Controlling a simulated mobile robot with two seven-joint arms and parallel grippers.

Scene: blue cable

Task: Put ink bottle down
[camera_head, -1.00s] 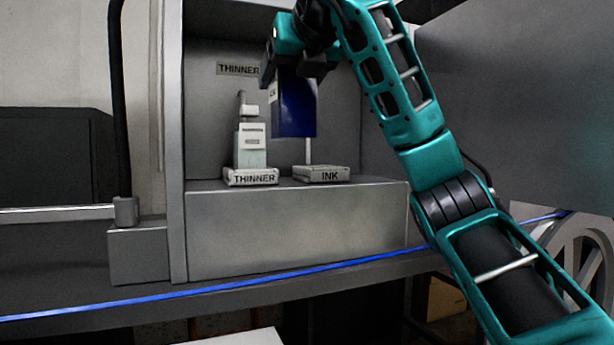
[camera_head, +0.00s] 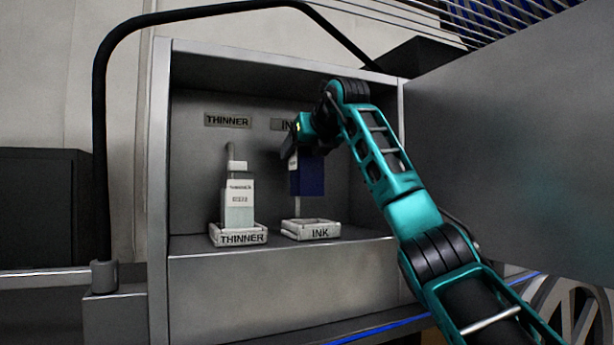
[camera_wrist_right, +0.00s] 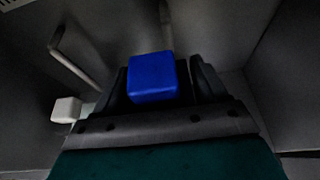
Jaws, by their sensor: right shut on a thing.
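The dark blue ink bottle (camera_head: 307,176) hangs upright in my right gripper (camera_head: 306,148), above the white tray marked INK (camera_head: 312,231). A gap shows between the bottle's base and the tray, with a thin pale rod (camera_head: 297,206) visible there. In the right wrist view the blue bottle top (camera_wrist_right: 153,77) sits between the two dark fingers of my right gripper (camera_wrist_right: 160,85), which is shut on it. My left gripper is not in view.
A pale thinner bottle (camera_head: 239,202) stands in the tray marked THINNER (camera_head: 238,235), left of the INK tray. Both trays are on a grey metal shelf (camera_head: 270,268) inside an open cabinet. The cabinet's side wall (camera_head: 160,180) stands at the left. A blue cable (camera_head: 385,329) runs below.

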